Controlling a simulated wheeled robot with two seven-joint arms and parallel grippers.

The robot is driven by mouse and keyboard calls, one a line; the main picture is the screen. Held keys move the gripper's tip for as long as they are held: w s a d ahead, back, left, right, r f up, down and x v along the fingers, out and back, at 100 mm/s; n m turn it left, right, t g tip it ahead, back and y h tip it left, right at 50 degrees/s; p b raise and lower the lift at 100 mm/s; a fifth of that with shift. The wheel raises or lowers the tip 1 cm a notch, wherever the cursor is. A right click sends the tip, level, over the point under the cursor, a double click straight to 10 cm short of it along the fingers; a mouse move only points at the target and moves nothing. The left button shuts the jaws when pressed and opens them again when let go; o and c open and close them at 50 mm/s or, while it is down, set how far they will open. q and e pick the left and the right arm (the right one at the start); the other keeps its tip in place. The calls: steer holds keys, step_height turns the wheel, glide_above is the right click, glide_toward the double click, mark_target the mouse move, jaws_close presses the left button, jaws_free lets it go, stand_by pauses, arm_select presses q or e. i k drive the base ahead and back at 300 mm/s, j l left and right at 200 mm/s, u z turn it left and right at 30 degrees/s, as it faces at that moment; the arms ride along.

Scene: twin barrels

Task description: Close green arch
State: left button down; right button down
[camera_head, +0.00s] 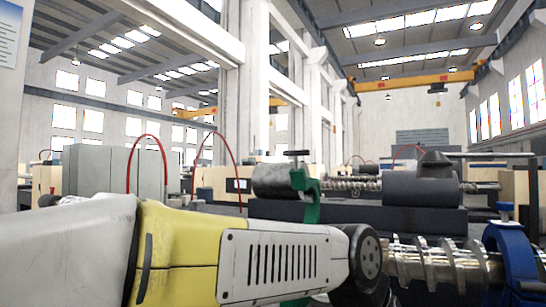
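The green arch (311,202) stands near the middle of the view, at the right end of a grey cylinder (270,181). Its curved upper part shows, with a dark T-shaped handle (298,154) above it. My yellow and white arm crosses in front and hides its lower part. I cannot tell whether the arch is open or closed. Neither of my grippers shows in the view.
A blue arch (515,257) stands at the lower right around a shiny metal screw (445,264). A second grey cylinder (421,188) lies behind it on a dark block (358,217). Red hoses (236,163) loop up behind.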

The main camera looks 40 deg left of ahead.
mark_target(312, 189)
steer(key=u, duration=1.4)
